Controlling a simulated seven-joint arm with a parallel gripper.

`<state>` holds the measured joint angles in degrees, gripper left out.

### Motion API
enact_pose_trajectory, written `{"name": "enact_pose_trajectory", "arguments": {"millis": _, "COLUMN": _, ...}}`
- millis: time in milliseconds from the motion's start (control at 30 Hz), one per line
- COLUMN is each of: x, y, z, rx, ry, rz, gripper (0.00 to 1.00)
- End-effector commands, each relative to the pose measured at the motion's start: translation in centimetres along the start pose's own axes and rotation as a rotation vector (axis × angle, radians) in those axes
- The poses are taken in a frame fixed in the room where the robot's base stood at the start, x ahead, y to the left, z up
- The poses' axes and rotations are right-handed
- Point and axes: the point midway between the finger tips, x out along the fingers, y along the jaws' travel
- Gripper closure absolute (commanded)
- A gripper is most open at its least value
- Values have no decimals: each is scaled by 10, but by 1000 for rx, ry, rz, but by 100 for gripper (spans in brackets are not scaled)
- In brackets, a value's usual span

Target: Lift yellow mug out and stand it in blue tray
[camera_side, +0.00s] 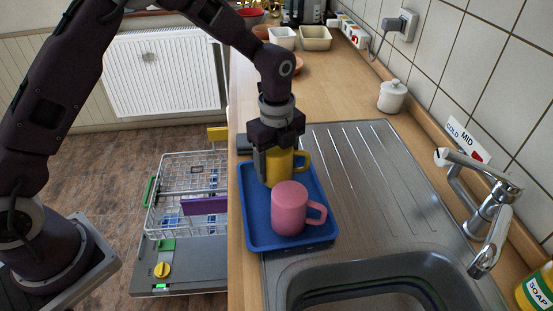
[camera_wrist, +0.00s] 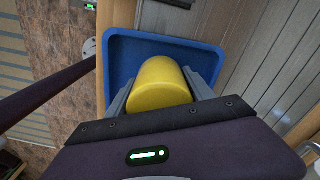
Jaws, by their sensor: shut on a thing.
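The yellow mug (camera_side: 281,167) is in my gripper (camera_side: 280,150), over the far half of the blue tray (camera_side: 262,232). My gripper is shut on the mug, with a finger on either side of it. In the wrist view the mug (camera_wrist: 160,84) sits between the two fingers of my gripper (camera_wrist: 160,92), with the blue tray (camera_wrist: 125,47) behind it. The mug looks upright, handle to the right in the side view. I cannot tell whether its base touches the tray. A pink mug (camera_side: 289,208) stands in the near half of the tray, partly in front of the yellow mug.
The steel sink (camera_side: 385,285) lies in front and its ribbed drainer (camera_side: 365,165) to the right. A tap (camera_side: 480,200) stands at the right. An open dishwasher rack (camera_side: 185,190) is lower left. A white jar (camera_side: 392,96) and several bowls stand farther back.

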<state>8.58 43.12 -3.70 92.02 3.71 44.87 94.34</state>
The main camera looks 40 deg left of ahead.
Motion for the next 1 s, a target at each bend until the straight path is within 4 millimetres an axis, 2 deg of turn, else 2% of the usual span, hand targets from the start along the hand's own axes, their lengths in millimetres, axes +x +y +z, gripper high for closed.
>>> {"name": "enact_pose_trajectory", "arguments": {"millis": 1000, "x": 7, "y": 0, "z": 0, "rx": 1, "ry": 0, "rz": 0, "gripper": 91}}
